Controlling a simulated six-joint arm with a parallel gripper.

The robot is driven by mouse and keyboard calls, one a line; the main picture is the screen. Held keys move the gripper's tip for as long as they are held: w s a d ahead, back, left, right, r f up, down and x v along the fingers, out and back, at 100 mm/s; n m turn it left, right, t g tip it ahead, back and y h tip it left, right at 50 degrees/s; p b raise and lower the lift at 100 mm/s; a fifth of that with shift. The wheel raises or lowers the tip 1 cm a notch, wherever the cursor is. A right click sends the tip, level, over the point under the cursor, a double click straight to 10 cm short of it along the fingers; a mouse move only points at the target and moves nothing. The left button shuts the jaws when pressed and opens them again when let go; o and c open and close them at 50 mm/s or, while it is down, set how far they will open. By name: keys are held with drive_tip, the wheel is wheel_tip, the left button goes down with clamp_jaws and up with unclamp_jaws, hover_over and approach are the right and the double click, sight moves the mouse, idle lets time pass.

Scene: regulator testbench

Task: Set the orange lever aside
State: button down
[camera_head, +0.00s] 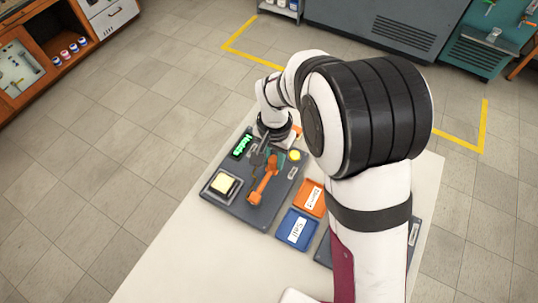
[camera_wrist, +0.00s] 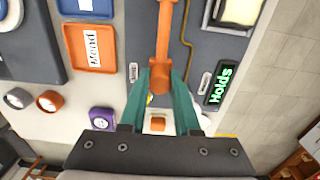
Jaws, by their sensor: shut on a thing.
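The orange lever (camera_head: 264,182) shows over the dark grey board in the head view, below my gripper (camera_head: 266,153). In the wrist view the lever (camera_wrist: 165,38) runs up from between the teal fingers of my gripper (camera_wrist: 160,88). The fingers are shut on its rounded near end. I cannot tell whether the lever touches the board or is held just above it. My wrist partly hides the far end of the board in the head view.
The board (camera_head: 222,209) carries a lit green "Holds" display (camera_head: 242,146) and a pale square button (camera_head: 224,185). An orange tray (camera_head: 319,210) and a blue tray (camera_head: 284,230) lie beside it. Bare white table (camera_head: 170,262) shows at the lower left. A purple piece (camera_wrist: 102,118) shows in the wrist view.

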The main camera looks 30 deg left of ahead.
sight(275, 160)
drive_tip(key=shift+d, duration=0.2)
idle(0.4)
drive_tip(key=c, duration=0.6)
unclamp_jaws()
wheel_tip(275, 160, up, 16)
drive_tip(key=shift+f, duration=0.1)
